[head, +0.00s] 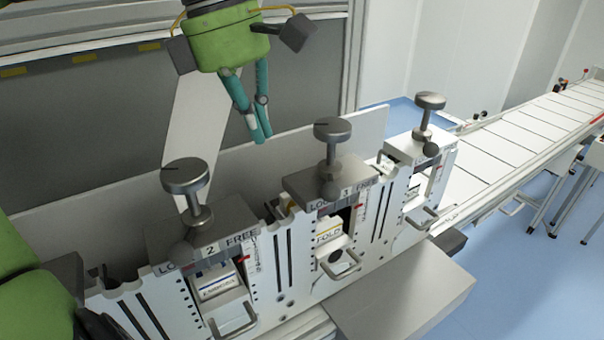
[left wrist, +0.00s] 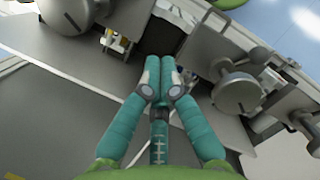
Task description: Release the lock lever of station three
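The middle station (head: 329,240) has a plate reading LOCK and FREE with a digit that looks like a 3. A grey disc-topped knob (head: 332,130) stands on it. A dark ball-ended lever (head: 330,187) hangs in front of the plate, partly covering the lettering; I cannot tell its exact setting. My left gripper (head: 259,138) hangs above and left of this station, apart from the knob and lever. Its teal fingertips meet in the left wrist view (left wrist: 160,75), with nothing visible between them. A disc knob (left wrist: 237,92) lies to their right there. My right gripper is not in view.
Station 2 (head: 215,285), with its disc knob (head: 186,176), is at the front left. Another station with a knob (head: 430,101) stands farther right. A pale upright panel (head: 280,160) runs behind the stations. A conveyor (head: 530,125) extends at the right.

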